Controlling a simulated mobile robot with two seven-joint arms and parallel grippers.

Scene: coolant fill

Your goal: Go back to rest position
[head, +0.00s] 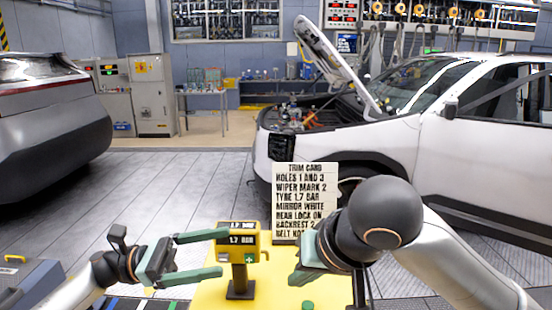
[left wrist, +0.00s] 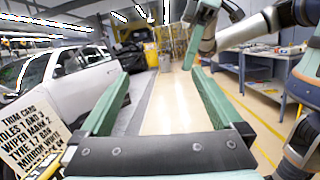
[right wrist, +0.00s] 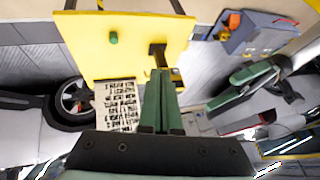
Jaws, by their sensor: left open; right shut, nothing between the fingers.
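My left gripper (head: 200,257) is at the lower left of the head view, its two green fingers spread apart with nothing between them. Its fingers also frame the left wrist view (left wrist: 165,105). My right gripper (head: 300,272) is at the lower middle of the head view, in front of the trim card's lower part. In the right wrist view its green fingers (right wrist: 161,100) are together and hold nothing. The left fingers point toward the yellow gauge stand (head: 240,250), which reads 1.7 BAR, from its left side.
The yellow table (head: 208,292) carries the gauge stand, a green knob (head: 308,305) and the upright trim card (head: 304,190). A white car (head: 430,140) with its hood up stands behind. A grey car (head: 50,110) is at the left. Open floor (head: 190,180) lies between them.

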